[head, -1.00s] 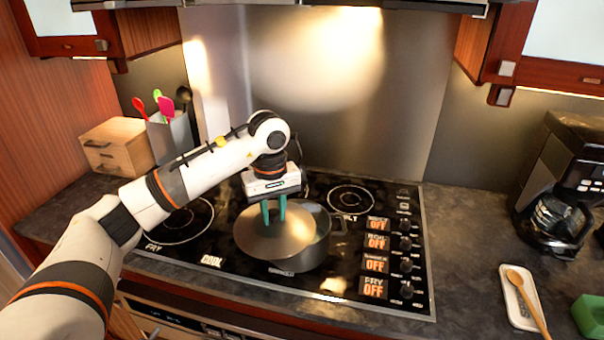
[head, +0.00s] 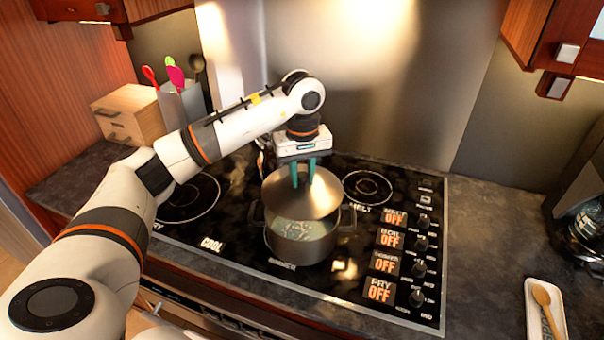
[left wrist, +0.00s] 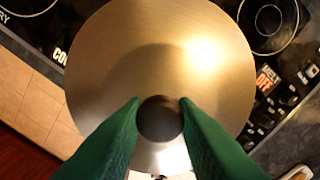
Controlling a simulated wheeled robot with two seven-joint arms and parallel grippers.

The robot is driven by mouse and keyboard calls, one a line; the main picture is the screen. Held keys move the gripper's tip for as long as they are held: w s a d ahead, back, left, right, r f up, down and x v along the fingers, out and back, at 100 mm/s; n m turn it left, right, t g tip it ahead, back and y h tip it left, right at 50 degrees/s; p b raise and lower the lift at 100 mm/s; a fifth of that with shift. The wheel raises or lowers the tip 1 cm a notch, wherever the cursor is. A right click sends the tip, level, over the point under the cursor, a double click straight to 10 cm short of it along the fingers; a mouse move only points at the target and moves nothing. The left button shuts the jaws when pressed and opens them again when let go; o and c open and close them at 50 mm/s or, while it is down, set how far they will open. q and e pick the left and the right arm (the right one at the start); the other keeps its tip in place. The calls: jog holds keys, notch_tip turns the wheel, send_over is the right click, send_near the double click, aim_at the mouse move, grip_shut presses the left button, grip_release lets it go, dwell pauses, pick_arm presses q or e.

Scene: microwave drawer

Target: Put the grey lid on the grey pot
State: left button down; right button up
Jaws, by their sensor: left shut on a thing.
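The grey pot (head: 296,243) stands on the stove, with a handle on each side and its front wall in view. The grey lid (head: 314,199) is held above the pot, tilted, over its back part; the pot's front opening shows below the lid's edge. I cannot tell whether the lid touches the rim. My left gripper (head: 304,181), with green fingers, is shut on the lid's knob. In the left wrist view the lid (left wrist: 160,60) fills the middle and its dark round knob (left wrist: 159,119) sits between the fingers (left wrist: 160,112). My right gripper is not in view.
The black stove top (head: 235,265) has labelled knobs (head: 419,243) along its right side. A utensil holder (head: 181,102) and a wooden box (head: 128,113) stand at the back left. A wooden spoon (head: 546,308) lies on a white rest at the right.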

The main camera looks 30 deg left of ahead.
aim_at(302, 184)
pick_arm(q)
notch_tip(302, 184, down, 2)
jog(key=shift+w+f+b, duration=0.1)
jog(key=shift+f+b, duration=0.05)
jog(key=shift+b, duration=0.7)
jog(key=shift+f+b, duration=0.7)
jog(key=shift+f, duration=0.05)
jog(key=shift+f+b, duration=0.55)
jog(key=shift+f, duration=0.45)
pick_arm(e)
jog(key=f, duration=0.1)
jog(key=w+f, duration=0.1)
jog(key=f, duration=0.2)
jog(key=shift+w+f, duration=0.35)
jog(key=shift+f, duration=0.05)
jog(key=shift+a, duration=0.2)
pick_arm(q)
jog(key=shift+b, duration=0.5)
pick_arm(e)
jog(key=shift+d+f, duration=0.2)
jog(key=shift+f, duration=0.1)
pick_arm(q)
jog(key=shift+f+b, duration=0.45)
jog(key=shift+b, duration=0.05)
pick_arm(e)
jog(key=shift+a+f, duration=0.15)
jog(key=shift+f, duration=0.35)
